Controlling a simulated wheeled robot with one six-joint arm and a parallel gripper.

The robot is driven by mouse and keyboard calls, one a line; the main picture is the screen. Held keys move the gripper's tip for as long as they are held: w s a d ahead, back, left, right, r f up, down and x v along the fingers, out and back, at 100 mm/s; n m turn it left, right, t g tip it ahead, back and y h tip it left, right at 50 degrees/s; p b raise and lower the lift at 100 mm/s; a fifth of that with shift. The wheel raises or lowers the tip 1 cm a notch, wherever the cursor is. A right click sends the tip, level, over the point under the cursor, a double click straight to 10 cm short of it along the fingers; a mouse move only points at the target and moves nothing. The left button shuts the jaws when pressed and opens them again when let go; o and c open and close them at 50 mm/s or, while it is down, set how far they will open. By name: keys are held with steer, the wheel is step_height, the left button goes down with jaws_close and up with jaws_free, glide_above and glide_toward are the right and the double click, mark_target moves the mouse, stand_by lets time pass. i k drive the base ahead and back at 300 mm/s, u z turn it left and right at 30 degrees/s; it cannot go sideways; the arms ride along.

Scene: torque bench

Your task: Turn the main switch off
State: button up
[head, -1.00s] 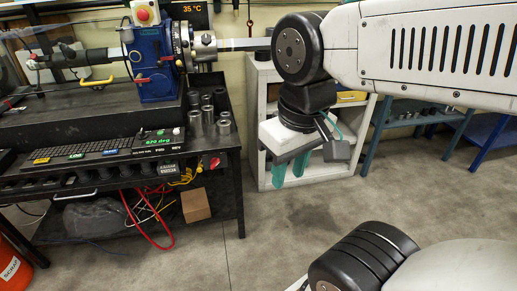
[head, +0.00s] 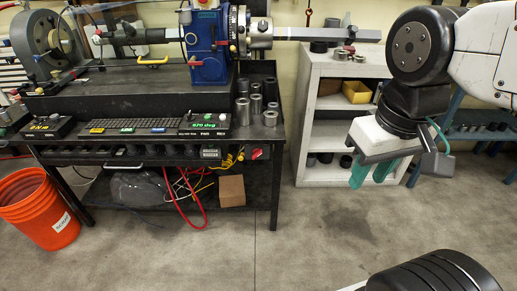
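The main switch, taken to be the small red knob (head: 256,152), sits at the right end of the front of the black bench (head: 275,190). It is too small for me to read its position. My gripper (head: 373,172) hangs to the right of it, in front of the grey shelf unit, well apart from the switch. Its two teal fingers point down with a gap between them, and nothing shows in them.
A blue machine head (head: 208,50) and several metal sockets (head: 243,111) stand on the bench. An orange bucket (head: 38,205) stands at the left, and a cardboard box (head: 231,191) is on the bench's lower shelf. The floor (head: 320,235) before the bench is clear.

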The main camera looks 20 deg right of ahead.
mark_target(257, 152)
steer(key=k, duration=0.5)
steer(key=u, duration=1.65)
steer(key=i, duration=1.1)
steer(key=z, duration=2.15)
